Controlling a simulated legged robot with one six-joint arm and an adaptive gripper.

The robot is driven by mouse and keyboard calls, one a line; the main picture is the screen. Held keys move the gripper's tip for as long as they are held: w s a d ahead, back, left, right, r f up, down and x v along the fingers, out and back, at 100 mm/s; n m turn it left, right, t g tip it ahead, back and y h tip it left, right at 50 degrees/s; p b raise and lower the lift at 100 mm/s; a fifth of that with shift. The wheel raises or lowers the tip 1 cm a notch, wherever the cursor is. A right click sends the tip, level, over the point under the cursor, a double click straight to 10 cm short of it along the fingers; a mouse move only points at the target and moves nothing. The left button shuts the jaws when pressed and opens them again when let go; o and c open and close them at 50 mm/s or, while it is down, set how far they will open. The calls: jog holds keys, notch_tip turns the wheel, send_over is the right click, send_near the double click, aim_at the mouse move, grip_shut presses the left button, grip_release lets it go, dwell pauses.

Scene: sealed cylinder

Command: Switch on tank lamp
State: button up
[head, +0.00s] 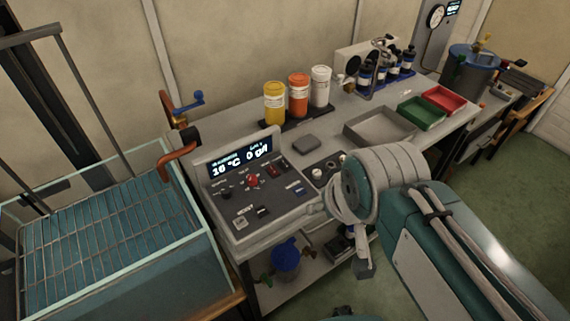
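The control panel (259,214) is a sloped grey console on the bench, left of centre. Its lit display (240,160) reads about 10 °C and 0 g/l. Below it are a red round button (252,181), a dark knob (227,193), a black switch (262,211), a white switch (241,223) and a blue switch (298,191). The labels are too small to read, so I cannot tell which is the lamp's. The glass tank (108,270) with teal water and a wire rack stands at left; no lit lamp shows there.
Yellow (275,103), orange (298,97) and white (320,88) jars stand behind the panel. A grey tray (380,128), green tray (420,113) and red tray (444,99) lie farther right. A blue-handled crank (188,103) and orange pipe (177,155) rise beside the tank.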

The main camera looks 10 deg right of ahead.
jog(key=shift+w+r, duration=0.1)
jog(key=shift+w, duration=0.05)
jog(key=c, duration=1)
jog(key=shift+w+r+m, duration=0.15)
jog(key=shift+w+m, duration=0.15)
jog(key=shift+w, duration=0.1)
grip_shut()
jog(key=w+r+m+g, duration=0.15)
jog(key=w+m, duration=0.55)
jog(key=w, duration=0.8)
jog(key=w+f+m+g, duration=0.2)
jog(key=w+f+m, duration=0.4)
jog(key=w, duration=0.7)
jog(key=shift+w+a+f+y, duration=0.2)
jog(key=shift+w+f+y, duration=0.15)
jog(key=shift+f, duration=0.75)
jog(key=shift+g, duration=0.25)
